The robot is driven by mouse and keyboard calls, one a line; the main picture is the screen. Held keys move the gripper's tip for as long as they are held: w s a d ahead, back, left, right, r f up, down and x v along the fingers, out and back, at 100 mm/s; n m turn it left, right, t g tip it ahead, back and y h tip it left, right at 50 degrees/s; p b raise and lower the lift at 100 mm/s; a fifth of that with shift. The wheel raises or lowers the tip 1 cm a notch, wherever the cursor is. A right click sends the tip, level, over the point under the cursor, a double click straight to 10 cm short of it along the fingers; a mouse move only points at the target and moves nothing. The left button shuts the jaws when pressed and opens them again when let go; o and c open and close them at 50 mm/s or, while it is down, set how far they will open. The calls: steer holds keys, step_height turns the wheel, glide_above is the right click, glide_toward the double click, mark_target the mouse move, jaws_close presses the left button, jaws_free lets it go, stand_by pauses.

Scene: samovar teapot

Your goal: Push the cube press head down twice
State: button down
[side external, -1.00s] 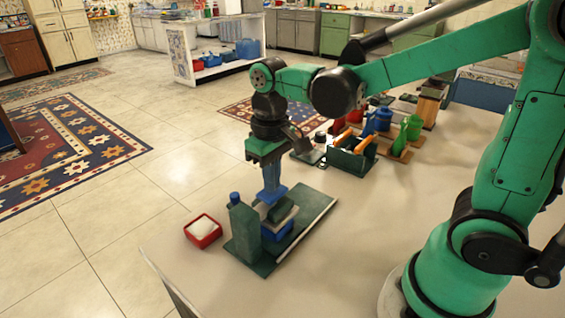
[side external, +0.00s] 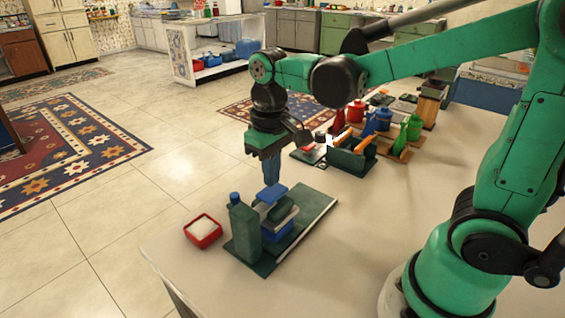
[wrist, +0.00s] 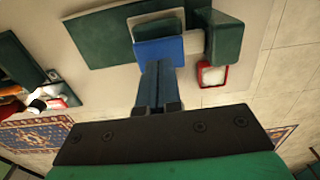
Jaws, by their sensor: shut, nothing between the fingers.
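The cube press stands on a dark green base plate (side external: 311,207) near the table's front edge. It has a green upright post (side external: 244,228) and a blue press head (side external: 273,193) on top. Pale and dark green parts and a blue lower part (side external: 281,233) lie below the head. In the wrist view the blue head (wrist: 160,52) lies just beyond my fingertips. My gripper (side external: 271,183) is shut and empty, pointing down right above the head. I cannot tell whether the tips touch it.
A red tray with white contents (side external: 203,231) sits left of the press. A green caddy with orange-handled items (side external: 352,155), red and blue containers and a green jug (side external: 413,128) stand farther back. The table right of the press is clear.

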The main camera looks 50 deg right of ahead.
mark_target(272, 191)
stand_by(0.7)
steer(key=shift+f, duration=1.4)
steer(key=shift+r, duration=1.5)
steer(key=shift+r, duration=2.05)
